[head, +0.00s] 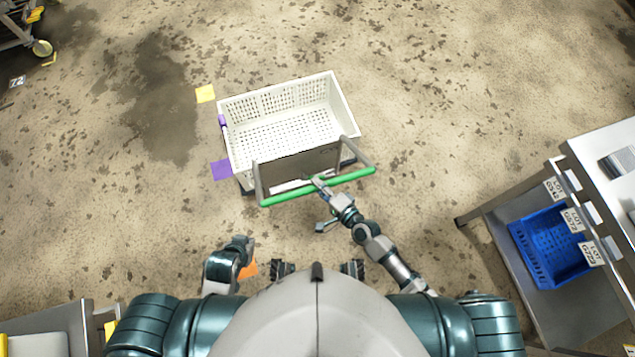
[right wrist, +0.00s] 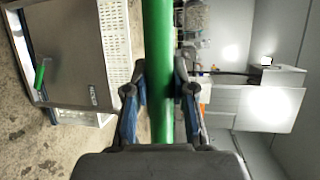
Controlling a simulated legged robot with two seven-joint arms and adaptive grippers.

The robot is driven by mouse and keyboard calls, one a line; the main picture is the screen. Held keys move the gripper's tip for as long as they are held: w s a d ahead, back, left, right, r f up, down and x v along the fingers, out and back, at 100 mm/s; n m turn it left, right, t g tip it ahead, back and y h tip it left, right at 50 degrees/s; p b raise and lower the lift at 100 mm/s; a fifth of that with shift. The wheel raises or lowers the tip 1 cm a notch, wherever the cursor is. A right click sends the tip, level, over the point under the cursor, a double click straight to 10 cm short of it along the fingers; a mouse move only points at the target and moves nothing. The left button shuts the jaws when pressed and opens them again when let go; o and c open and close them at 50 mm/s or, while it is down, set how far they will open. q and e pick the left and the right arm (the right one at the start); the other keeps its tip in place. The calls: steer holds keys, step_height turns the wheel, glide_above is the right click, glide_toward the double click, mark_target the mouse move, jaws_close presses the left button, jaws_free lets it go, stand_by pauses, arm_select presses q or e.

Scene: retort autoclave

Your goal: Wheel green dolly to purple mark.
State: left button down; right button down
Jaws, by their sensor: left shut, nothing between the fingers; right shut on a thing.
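The green dolly (head: 298,167) has a grey upright panel and a green handle bar (head: 345,179); it carries a white perforated crate (head: 346,104). The handle side faces me. A purple mark (head: 221,170) lies on the floor just left of the dolly's near left corner. A smaller purple patch (head: 222,120) shows at the crate's left edge, partly hidden. My right gripper (head: 318,183) is shut on the handle bar near its middle; in the right wrist view the green bar (right wrist: 158,40) passes between the fingers. My left gripper (head: 240,246) is shut and empty, low and apart from the dolly.
A yellow mark (head: 205,93) lies beyond the crate's far left corner. An orange patch (head: 249,270) shows beside my left gripper. A steel table (head: 600,160) with a blue crate (head: 548,245) on its lower shelf stands at right. Floor left of and beyond the dolly is clear.

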steer(key=shift+d+f, duration=0.2)
steer(key=shift+f, duration=0.05)
steer(key=c, duration=1.2)
jaws_free()
steer(key=shift+o, duration=1.3)
arm_select(q)
steer(key=shift+d, duration=0.3)
arm_select(e)
steer(key=shift+w, duration=0.1)
steer(key=shift+r, duration=0.1)
steer(key=shift+s+d, duration=0.15)
steer(key=shift+s, duration=0.05)
arm_select(q)
steer(key=shift+a, duration=0.1)
arm_select(e)
steer(key=v, duration=1.1)
steer(key=shift+s+d, duration=0.15)
steer(key=shift+d, duration=0.1)
steer(key=shift+a, duration=0.1)
